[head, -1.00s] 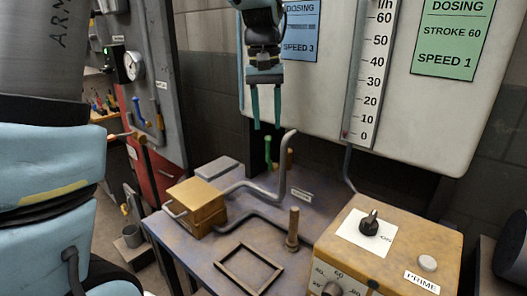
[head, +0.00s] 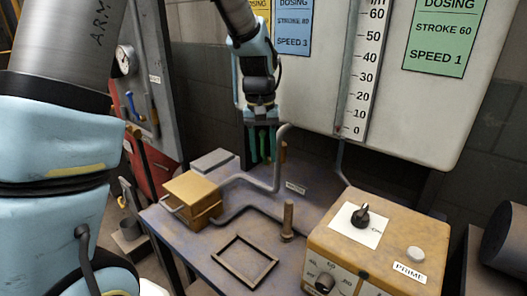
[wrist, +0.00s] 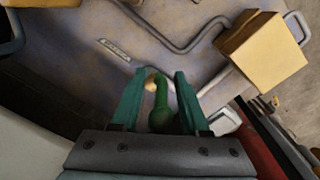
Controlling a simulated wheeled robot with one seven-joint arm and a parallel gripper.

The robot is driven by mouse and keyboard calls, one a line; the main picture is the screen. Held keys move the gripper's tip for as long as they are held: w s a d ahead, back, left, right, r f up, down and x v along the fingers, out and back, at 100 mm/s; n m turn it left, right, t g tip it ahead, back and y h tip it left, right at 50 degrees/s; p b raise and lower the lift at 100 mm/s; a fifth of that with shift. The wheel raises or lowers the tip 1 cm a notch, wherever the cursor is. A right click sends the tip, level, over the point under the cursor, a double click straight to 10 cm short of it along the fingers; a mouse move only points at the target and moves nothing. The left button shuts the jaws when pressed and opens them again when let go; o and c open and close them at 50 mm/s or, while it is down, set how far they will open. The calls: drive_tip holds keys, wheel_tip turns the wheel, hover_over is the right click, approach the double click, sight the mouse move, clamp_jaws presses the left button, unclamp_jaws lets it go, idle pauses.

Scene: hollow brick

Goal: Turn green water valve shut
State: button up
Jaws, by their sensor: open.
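The green water valve (wrist: 161,105) stands upright behind the bench and shows between my fingers in the wrist view. Its rounded top lies nearer the left of the right finger than the left finger. My gripper (wrist: 157,78) is open, with one teal finger on each side of the handle. I cannot tell whether either finger touches the handle.
A bent grey pipe (head: 278,165) rises close to the right of my gripper. A brass-coloured box (head: 193,194), an upright rod (head: 288,218) and a yellow control box (head: 385,242) stand on the bench. The white gauge panel (head: 415,120) is behind.

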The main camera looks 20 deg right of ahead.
drive_tip(key=shift+c, duration=0.3)
clamp_jaws()
idle(1.0)
